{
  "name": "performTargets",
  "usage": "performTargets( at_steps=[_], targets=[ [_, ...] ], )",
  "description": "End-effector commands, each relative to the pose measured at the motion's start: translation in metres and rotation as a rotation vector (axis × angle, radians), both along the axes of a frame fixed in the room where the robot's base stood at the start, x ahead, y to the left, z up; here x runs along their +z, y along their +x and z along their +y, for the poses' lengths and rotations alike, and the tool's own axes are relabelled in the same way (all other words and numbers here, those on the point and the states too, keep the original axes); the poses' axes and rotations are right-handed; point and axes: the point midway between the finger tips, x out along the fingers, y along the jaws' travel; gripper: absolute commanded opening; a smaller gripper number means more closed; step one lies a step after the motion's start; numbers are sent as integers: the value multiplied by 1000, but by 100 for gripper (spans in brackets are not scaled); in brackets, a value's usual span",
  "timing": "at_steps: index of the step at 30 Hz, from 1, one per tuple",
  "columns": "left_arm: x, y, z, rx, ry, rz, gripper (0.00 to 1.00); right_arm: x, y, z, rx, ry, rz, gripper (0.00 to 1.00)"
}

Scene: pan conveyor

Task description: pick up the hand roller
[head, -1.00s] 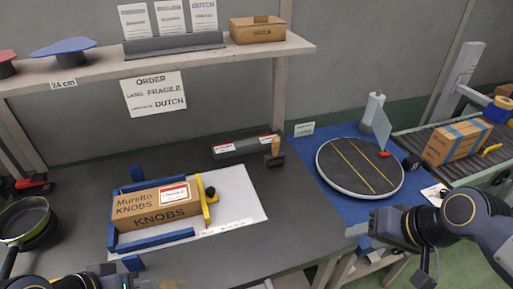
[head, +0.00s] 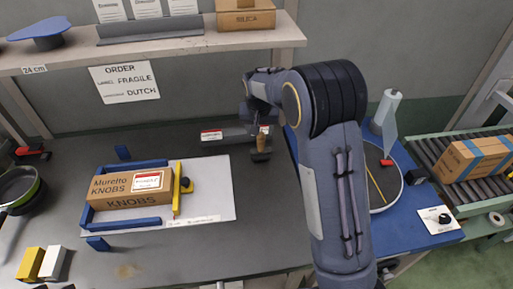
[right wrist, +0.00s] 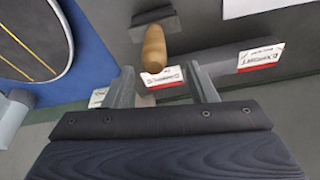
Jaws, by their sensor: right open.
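The hand roller has a wooden handle and a dark roller head. It stands on the grey table near its back right in the head view, where its dark head (head: 261,156) shows below my right gripper (head: 256,118). My right gripper partly covers the handle there. In the right wrist view the wooden handle (right wrist: 154,48) lies just beyond the two fingertips, roughly between them. My right gripper (right wrist: 164,78) is open and empty, and the handle is not gripped. My left gripper is not in view.
A grey label holder (head: 222,136) with red-and-white labels lies next to the roller. A carton of knobs (head: 125,187) sits in a blue frame at left. A round turntable (head: 392,185) stands at right, partly hidden by my right arm. A shelf (head: 190,47) runs above.

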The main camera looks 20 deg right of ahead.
Motion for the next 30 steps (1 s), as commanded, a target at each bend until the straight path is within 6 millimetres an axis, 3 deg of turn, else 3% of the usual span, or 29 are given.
performTargets(
  at_steps=[12, 20, 30],
  targets=[
    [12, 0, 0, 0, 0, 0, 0, -53, 3, -7, 1, 1, 2, 52],
    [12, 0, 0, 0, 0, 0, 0, -56, 4, -7, 2, 1, -1, 52],
    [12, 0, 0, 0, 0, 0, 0, -56, 4, -7, 1, 2, 0, 9]
  ],
)
